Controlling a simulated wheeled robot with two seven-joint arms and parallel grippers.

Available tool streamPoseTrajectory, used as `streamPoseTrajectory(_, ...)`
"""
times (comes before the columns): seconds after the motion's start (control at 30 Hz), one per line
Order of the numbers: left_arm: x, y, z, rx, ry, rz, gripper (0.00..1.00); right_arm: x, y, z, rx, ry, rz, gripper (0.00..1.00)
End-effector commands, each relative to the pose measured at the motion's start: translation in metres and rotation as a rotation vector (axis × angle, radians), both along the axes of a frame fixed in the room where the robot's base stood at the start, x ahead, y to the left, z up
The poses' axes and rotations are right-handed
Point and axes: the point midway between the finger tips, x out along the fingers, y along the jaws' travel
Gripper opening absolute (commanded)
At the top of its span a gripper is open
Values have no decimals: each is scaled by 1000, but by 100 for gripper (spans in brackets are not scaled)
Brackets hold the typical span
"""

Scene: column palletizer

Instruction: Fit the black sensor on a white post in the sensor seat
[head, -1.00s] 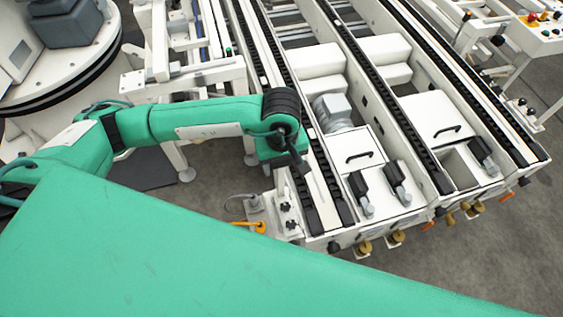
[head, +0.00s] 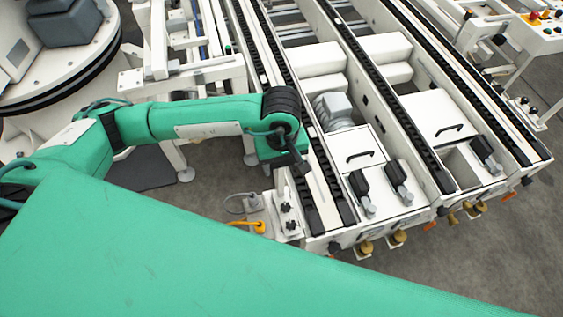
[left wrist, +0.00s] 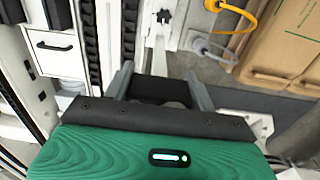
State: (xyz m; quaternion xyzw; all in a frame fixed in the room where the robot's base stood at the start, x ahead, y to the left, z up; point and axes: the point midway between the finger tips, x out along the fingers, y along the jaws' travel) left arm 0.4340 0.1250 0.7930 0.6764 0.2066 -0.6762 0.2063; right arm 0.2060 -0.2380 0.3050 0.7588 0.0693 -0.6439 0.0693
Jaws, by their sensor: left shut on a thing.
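My left gripper (head: 298,165) is low beside the near end of the left conveyor; the arm partly hides it in the head view. In the left wrist view its two grey fingers (left wrist: 160,88) are shut on a black body, which I take as the black sensor (left wrist: 158,90). A white post-like piece (left wrist: 159,55) runs away beyond it; I cannot tell whether it is joined to the sensor. A white bracket plate with black knobs (head: 288,213) stands just below the gripper, possibly the sensor seat. It also shows in the left wrist view (left wrist: 164,16). Contact between them cannot be seen. My right gripper is not in view.
Conveyor rails with black chains (head: 405,130) lie to the right, with several black-and-grey fittings (head: 398,180) at their near ends. A yellow cable end (head: 258,226) and grey cable lie beside the bracket. A cardboard box (left wrist: 275,55) shows in the wrist view. Bare floor (head: 215,190) lies left of the bracket.

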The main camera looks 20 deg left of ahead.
Motion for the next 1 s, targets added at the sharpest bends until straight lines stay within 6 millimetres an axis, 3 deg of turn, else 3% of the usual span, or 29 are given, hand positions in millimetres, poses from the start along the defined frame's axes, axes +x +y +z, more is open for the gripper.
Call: streamPoseTrajectory(1.0, 0, 0, -6, -1, -1, 0, 5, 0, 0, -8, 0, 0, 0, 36)
